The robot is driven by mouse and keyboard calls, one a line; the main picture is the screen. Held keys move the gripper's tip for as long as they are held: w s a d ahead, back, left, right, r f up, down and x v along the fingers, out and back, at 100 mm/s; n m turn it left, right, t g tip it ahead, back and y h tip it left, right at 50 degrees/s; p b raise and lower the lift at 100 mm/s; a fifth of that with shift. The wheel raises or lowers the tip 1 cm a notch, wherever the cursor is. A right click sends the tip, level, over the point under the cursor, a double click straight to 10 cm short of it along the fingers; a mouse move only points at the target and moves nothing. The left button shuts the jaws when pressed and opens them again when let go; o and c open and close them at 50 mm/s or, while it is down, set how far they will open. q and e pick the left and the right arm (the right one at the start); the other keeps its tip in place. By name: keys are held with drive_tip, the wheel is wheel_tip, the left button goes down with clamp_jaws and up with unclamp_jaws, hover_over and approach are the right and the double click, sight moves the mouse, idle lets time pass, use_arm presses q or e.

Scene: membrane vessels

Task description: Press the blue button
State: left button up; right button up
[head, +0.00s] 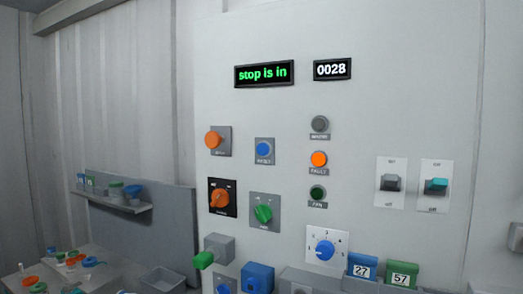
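The blue button (264,149) is a round blue cap on a grey plate with a label below it. Another round blue part (223,286) shows at the bottom edge, partly cut off. Neither of my grippers is in the head view.
A green display (264,73) reads "stop is in"; a counter (332,69) reads 0028. An orange lamp (318,159) is right of the button. A green part (203,260) and a blue box (258,277) stick out below. A shelf (118,204) holds small vessels at left.

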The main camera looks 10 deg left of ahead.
use_arm(q)
clamp_jaws()
drive_tip(key=shift+s+a, duration=0.1)
idle(1.0)
